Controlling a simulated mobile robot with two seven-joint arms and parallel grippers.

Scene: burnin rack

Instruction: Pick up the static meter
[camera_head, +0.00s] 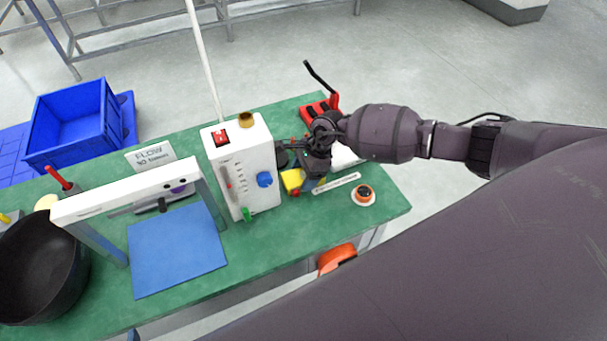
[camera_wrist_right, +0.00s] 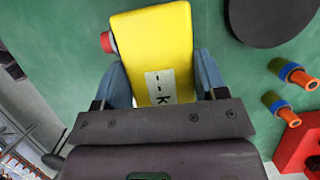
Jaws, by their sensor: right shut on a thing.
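The static meter (camera_wrist_right: 152,42) is a yellow block with a white label marked "K" and a red knob on its left side, as the right wrist view shows. In the head view a small part of it (camera_head: 291,181) shows beside the white box, on or just above the green bench. My right gripper (camera_wrist_right: 160,80) is shut on it, one blue-grey finger on each side. In the head view the right gripper (camera_head: 313,177) partly hides the meter. I cannot tell whether the meter touches the bench. My left gripper is not in view.
The white box (camera_head: 240,170) with a blue knob stands just left of the right gripper. A red rack (camera_head: 318,109) is behind it and an orange-topped round item (camera_head: 363,195) is at front right. A white frame (camera_head: 125,200) stands over a blue mat (camera_head: 178,250).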

